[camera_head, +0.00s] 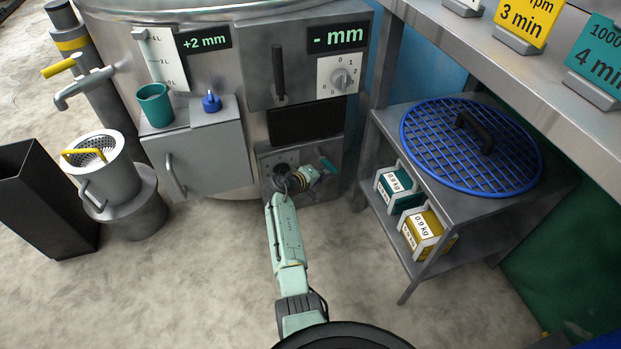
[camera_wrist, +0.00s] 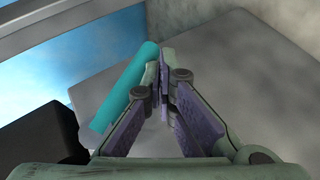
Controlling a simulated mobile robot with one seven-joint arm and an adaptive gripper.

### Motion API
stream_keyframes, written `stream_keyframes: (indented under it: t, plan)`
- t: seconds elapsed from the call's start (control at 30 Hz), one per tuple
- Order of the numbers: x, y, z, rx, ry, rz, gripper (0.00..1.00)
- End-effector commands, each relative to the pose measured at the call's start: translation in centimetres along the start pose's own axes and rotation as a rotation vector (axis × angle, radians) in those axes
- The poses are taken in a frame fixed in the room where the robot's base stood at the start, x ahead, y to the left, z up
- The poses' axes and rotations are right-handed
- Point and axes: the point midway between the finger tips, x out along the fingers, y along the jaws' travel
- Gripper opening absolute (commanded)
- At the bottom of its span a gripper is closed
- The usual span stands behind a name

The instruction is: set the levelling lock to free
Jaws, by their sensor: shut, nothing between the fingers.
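A teal bar-shaped handle (camera_head: 327,162), which looks like the levelling lock's lever, is on the low grey panel of the drum machine. In the wrist view the teal handle (camera_wrist: 125,87) lies slanted just left of my fingers. My gripper (camera_head: 313,173) is low in front of that panel, close to the handle. In the wrist view my gripper (camera_wrist: 163,62) has its fingertips together with nothing between them. The fingers overlap the handle's right edge in the picture; I cannot tell whether they touch it. No lock marking is readable.
Above are a dial (camera_head: 342,79), a display reading "- mm" (camera_head: 338,38) and another reading "+2 mm" (camera_head: 205,42). A shelf unit (camera_head: 405,265) with a blue grid lid (camera_head: 435,140) stands close on the right. A grey cabinet (camera_head: 210,160) is left. The floor in front is clear.

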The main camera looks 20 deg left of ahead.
Motion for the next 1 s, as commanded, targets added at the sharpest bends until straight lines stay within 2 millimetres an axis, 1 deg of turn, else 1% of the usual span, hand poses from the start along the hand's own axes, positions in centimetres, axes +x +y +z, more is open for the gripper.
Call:
stream_keyframes:
  t: [0.1, 0.4, 1.0]
  plan:
    - [0.5, 0.5, 0.3, 0.003, 0.0, 0.0, 0.0]
    - [1.1, 1.4, 0.6, 0.002, 0.0, 0.0, 0.0]
    - [1.4, 1.8, 0.7, 0.002, 0.001, -0.002, 0.0]
